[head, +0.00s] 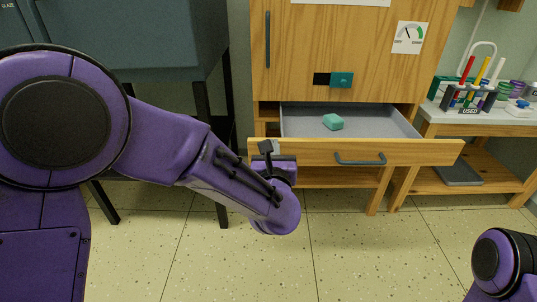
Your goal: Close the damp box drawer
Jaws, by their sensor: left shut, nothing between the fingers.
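The damp box (310,50) is a wooden cabinet at the top middle of the head view. Its drawer (440,152) is pulled open, with a grey handle (361,161) on the wooden front. A small green block (333,122) lies inside on the grey drawer floor. My left gripper (266,149) is at the left end of the drawer front, overlapping it in the picture; whether it touches is unclear. It is shut and holds nothing. Only part of my right arm shows at the lower right; its gripper is out of view.
A blue-grey cabinet (140,40) on black legs stands at the left. A wooden bench (500,130) at the right carries a tool rack (468,100) with colored handles. The tiled floor (350,250) before the drawer is clear.

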